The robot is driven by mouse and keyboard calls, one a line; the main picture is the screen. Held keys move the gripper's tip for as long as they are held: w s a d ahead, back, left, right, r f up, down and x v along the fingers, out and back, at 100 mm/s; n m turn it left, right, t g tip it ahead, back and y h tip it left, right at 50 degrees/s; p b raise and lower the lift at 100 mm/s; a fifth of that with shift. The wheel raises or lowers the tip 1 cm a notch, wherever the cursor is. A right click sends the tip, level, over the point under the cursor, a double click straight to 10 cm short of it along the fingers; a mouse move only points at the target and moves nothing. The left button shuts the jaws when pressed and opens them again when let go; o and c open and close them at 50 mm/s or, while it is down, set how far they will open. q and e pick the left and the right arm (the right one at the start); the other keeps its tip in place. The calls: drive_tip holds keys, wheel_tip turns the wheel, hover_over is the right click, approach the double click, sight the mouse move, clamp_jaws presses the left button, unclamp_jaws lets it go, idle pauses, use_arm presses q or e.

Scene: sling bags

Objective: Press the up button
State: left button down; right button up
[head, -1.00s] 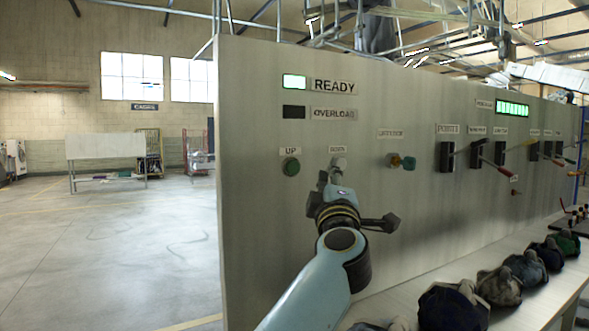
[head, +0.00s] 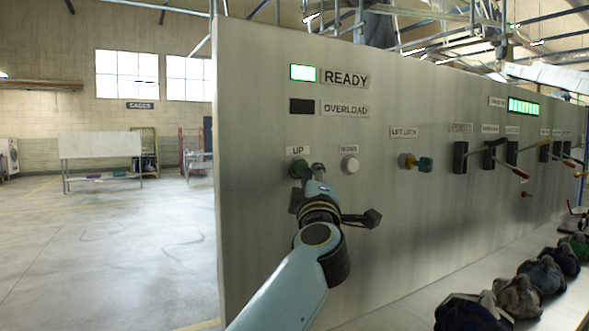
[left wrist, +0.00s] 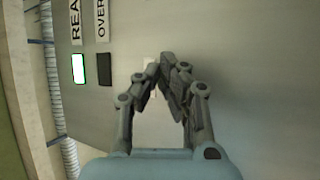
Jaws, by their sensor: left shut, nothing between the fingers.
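The green UP button (head: 299,168) is on the grey panel under its UP label (head: 298,150). The white DOWN button (head: 349,165) is to its right. My left gripper (head: 317,172) is shut and empty, its fingertips in front of the panel, just right of the green button and overlapping its edge in the head view. I cannot tell whether they touch anything. In the left wrist view the closed fingertips (left wrist: 164,66) point at the panel, and the green button is hidden behind them. My right gripper is not in view.
The READY light (head: 303,73) is lit green; the OVERLOAD light (head: 302,106) is dark. A lift lock knob (head: 415,162) and several levers (head: 490,152) stick out further right. Cloth bundles (head: 518,297) lie on the ledge (head: 430,296) below.

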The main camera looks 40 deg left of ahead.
use_arm(q)
drive_tip(key=shift+w+d, duration=0.1)
drive_tip(key=shift+d, duration=0.1)
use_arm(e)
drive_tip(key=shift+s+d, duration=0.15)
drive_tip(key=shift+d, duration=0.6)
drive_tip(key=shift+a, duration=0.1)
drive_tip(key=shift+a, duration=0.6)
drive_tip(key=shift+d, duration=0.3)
use_arm(q)
drive_tip(key=shift+w+a+p, duration=0.15)
drive_tip(key=shift+a+p, duration=0.2)
drive_tip(key=shift+a, duration=0.05)
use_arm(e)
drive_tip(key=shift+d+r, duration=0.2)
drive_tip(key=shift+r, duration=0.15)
